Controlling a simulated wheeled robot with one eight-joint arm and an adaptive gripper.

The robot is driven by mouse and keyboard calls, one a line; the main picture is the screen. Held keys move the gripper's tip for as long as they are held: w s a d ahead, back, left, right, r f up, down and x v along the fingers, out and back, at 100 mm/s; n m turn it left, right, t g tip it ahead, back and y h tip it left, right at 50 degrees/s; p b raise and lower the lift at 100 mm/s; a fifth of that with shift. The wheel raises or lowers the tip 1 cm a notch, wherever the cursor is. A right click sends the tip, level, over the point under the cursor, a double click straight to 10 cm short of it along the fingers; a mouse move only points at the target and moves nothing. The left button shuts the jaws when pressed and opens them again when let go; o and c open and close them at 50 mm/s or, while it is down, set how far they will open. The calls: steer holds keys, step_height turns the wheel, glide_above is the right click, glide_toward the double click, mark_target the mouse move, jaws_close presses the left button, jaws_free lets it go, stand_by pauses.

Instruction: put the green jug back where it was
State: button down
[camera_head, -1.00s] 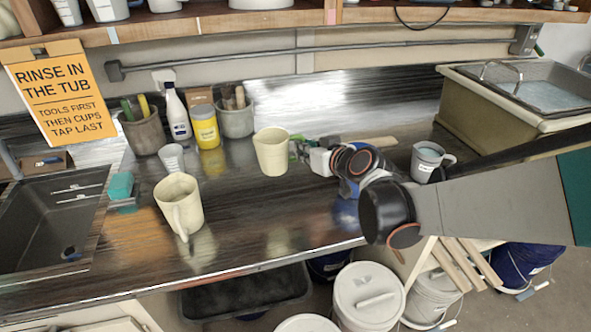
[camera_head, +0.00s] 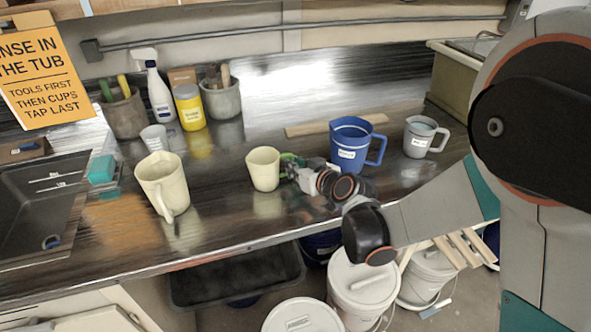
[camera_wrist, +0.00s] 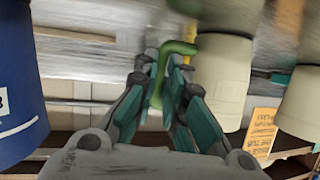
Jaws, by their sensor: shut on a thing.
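The jug in my grip has a cream body (camera_head: 263,168) and a green handle. In the head view it is upright, on or just above the dark bench top (camera_head: 225,205), right of another cream jug (camera_head: 165,186). My gripper (camera_head: 290,168) reaches in from the right and is shut on the green handle. In the wrist view, which is upside down, the green handle (camera_wrist: 160,75) lies between the fingertips (camera_wrist: 165,80), with the cream body (camera_wrist: 221,80) beside them. I cannot tell whether its base touches the bench. No all-green jug shows.
A blue jug (camera_head: 349,146) stands just behind and right of my gripper, and a grey jug (camera_head: 418,138) farther right. A small white cup (camera_head: 155,138), yellow canister (camera_head: 189,108) and spray bottle (camera_head: 160,95) stand back left. A wood strip (camera_head: 308,130) lies behind. The sink (camera_head: 40,215) is left.

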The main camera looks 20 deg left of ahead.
steer(key=shift+r, duration=0.1)
steer(key=c, duration=1.7)
jaws_free()
steer(key=shift+o, duration=0.2)
steer(key=p+v, duration=0.3)
steer(key=v, duration=0.9)
